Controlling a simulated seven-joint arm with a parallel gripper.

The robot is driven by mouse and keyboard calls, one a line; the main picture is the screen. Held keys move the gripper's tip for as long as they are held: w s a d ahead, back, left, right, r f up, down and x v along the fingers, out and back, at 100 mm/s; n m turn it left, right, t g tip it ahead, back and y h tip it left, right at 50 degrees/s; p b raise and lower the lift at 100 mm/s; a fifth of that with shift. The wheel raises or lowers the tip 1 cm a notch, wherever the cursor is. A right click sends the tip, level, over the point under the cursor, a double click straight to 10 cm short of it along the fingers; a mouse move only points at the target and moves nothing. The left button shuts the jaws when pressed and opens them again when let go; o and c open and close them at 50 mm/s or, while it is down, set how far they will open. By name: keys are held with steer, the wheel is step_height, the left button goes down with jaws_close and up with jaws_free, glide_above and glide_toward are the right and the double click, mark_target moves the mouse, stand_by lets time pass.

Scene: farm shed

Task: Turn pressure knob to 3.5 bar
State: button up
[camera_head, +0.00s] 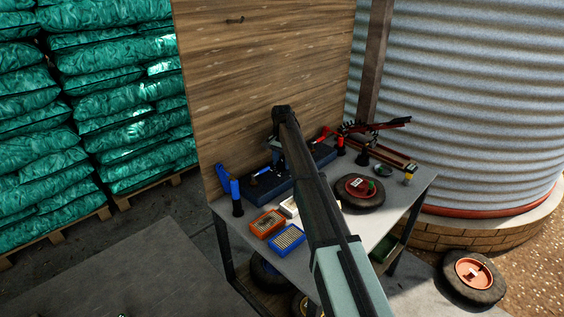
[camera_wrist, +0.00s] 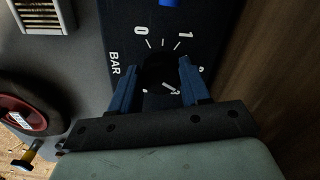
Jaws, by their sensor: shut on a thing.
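In the wrist view, the black pressure knob (camera_wrist: 160,74) sits in the middle of a dark dial panel (camera_wrist: 225,28) marked BAR. The marks 0 and 1 are clear above the knob, and lower marks are partly hidden by my gripper. My gripper (camera_wrist: 158,66) has its two blue fingers on either side of the knob and is shut on it. In the head view, the dark blue panel (camera_head: 265,191) lies at the back of the table, and my arm hides the knob.
The grey table (camera_head: 234,222) holds an orange box (camera_head: 267,224), a blue box (camera_head: 287,240), a small wheel (camera_head: 350,197) and red tools (camera_head: 395,124). A wooden wall (camera_head: 255,60) stands behind it. Green sacks (camera_head: 110,85) are stacked at left, and a corrugated tank (camera_head: 470,110) stands at right.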

mark_target(282, 163)
steer(key=c, duration=0.3)
steer(key=shift+m, duration=0.8)
steer(key=o, duration=1.1)
steer(key=shift+c, duration=0.2)
steer(key=shift+r, duration=0.15)
step_height(282, 163, up, 14)
steer(key=shift+f, duration=0.2)
